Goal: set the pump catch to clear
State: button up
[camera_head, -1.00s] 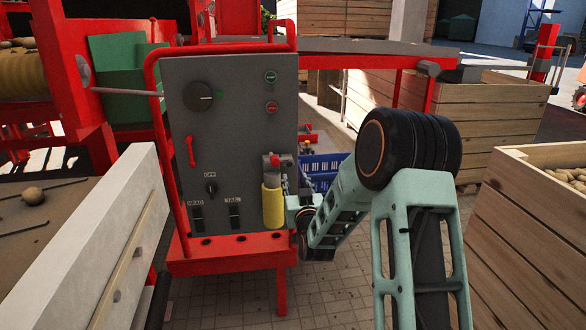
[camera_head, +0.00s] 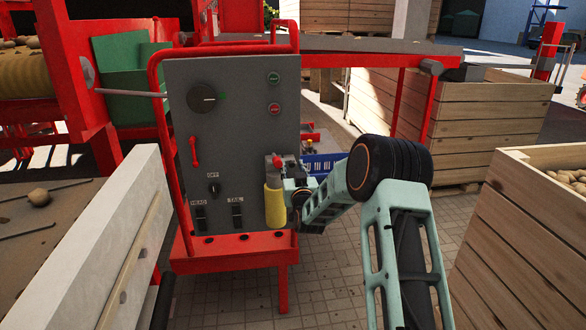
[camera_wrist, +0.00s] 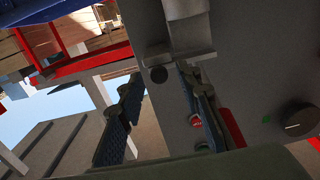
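A grey control panel (camera_head: 235,135) stands in front of me with a red lever (camera_head: 195,152) on its face. A small red-topped fitting (camera_head: 278,160) sits at its right edge, above a yellow cylinder (camera_head: 274,205). No label names the pump catch, so I cannot tell which part it is. My gripper (camera_wrist: 160,82) is open beside the panel's right edge. In the wrist view, a dark round knob (camera_wrist: 158,75) under a pale bracket (camera_wrist: 183,38) shows between the fingertips. I cannot tell whether either finger touches it. In the head view the fingers are hard to make out.
The panel has a dial (camera_head: 202,98), an OFF switch (camera_head: 213,190), and HEAD and TAIL switches. A red frame (camera_head: 230,258) surrounds it. A blue crate (camera_head: 322,165) is behind my wrist. A wooden crate of potatoes (camera_head: 535,220) is at the right. Paved floor lies between.

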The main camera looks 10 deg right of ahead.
jog(key=shift+c, duration=0.3)
grip_shut()
jog(key=d+b, duration=0.3)
jog(key=d, duration=0.2)
jog(key=shift+o, duration=0.3)
grip_release()
jog(key=shift+d, duration=0.15)
